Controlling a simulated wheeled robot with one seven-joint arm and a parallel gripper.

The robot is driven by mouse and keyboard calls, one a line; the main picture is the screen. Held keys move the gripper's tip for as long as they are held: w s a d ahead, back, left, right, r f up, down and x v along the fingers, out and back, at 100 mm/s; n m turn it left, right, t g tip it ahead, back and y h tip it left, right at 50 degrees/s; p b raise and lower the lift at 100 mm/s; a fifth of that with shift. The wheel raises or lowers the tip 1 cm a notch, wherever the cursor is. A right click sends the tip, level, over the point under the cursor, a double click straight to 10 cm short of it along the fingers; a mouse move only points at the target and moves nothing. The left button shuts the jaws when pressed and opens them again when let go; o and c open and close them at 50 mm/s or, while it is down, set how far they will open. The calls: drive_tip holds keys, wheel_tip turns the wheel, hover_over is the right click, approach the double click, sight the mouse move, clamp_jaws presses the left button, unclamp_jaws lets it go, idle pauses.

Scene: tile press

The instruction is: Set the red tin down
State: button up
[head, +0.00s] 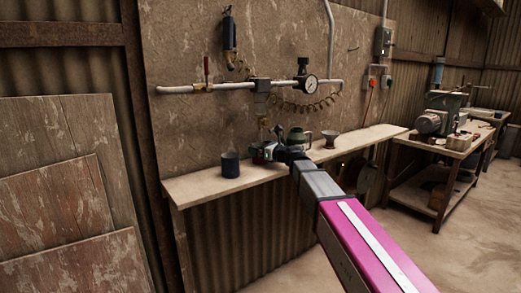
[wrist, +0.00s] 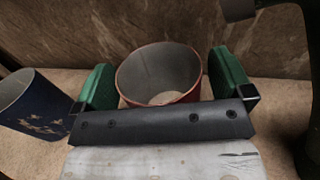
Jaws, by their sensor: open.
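The red tin (wrist: 160,72) is open-topped and empty, and stands upright on the wooden shelf in the wrist view. My gripper (wrist: 162,84) is open around it, one green finger on each side. The fingers are close to its wall; I cannot tell whether either touches. The dark gripper bar hides the tin's near lower side. In the head view my gripper (head: 268,150) is at the shelf, and only a small bit of the red tin (head: 257,154) shows beside it.
A dark blue cup (head: 231,165) stands left of the tin on the narrow shelf (head: 205,186). A green-and-grey object (head: 298,137) and a funnel-like metal piece (head: 331,138) are to the right. Pipes with a gauge (head: 311,83) run along the wall above. The shelf's left end is clear.

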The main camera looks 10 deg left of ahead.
drive_tip(key=v, duration=1.2)
